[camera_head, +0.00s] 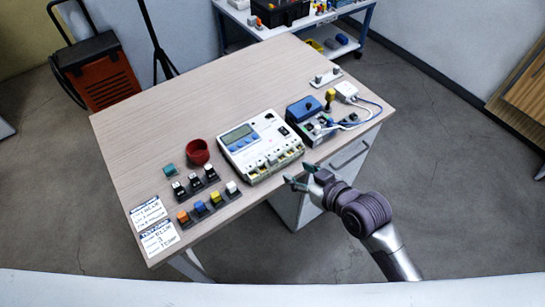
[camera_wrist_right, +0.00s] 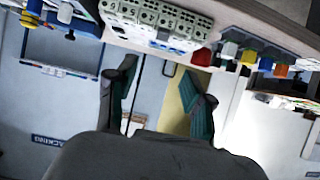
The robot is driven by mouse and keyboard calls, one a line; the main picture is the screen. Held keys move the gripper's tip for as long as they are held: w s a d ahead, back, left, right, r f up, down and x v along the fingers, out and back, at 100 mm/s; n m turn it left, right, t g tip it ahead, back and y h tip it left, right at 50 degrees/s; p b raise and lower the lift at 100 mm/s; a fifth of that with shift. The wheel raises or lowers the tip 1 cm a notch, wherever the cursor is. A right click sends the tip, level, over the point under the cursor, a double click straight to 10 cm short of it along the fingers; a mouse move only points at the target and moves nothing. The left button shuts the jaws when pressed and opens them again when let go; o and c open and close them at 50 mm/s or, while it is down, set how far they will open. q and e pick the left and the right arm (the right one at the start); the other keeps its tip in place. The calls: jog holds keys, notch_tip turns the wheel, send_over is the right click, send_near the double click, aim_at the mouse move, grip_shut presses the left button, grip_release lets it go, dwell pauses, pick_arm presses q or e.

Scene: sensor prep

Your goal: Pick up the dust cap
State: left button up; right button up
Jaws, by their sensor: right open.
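I cannot tell for sure which item is the dust cap. A small yellow cap-like piece (camera_head: 330,95) stands upright near the blue-topped box (camera_head: 305,107) on the right part of the table. My right gripper (camera_head: 299,176) is open and empty, near the table's front edge, in front of the white meter unit (camera_head: 260,145) and apart from the yellow piece. Its teal fingers also show spread in the right wrist view (camera_wrist_right: 162,98), with nothing between them. My left gripper is not in view.
A red cup (camera_head: 197,151), several small coloured connectors (camera_head: 201,208) and printed cards (camera_head: 158,238) are on the table's left part. A small plate with pegs (camera_head: 324,79) lies at the right back. White cables (camera_head: 352,122) run beside the box. The table's back middle is clear.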

send_near(273, 158)
jog(key=r+x, duration=0.1)
jog(key=x, duration=0.3)
jog(key=shift+f+p+x, duration=0.2)
jog(key=shift+p+x, duration=0.2)
jog(key=shift+x, duration=1.05)
jog(key=shift+f+p+x, duration=0.15)
jog(key=shift+p+x, duration=0.2)
jog(key=shift+x, duration=1.1)
jog(key=shift+s+d, duration=0.15)
jog(key=shift+s, duration=0.1)
jog(key=c, duration=0.8)
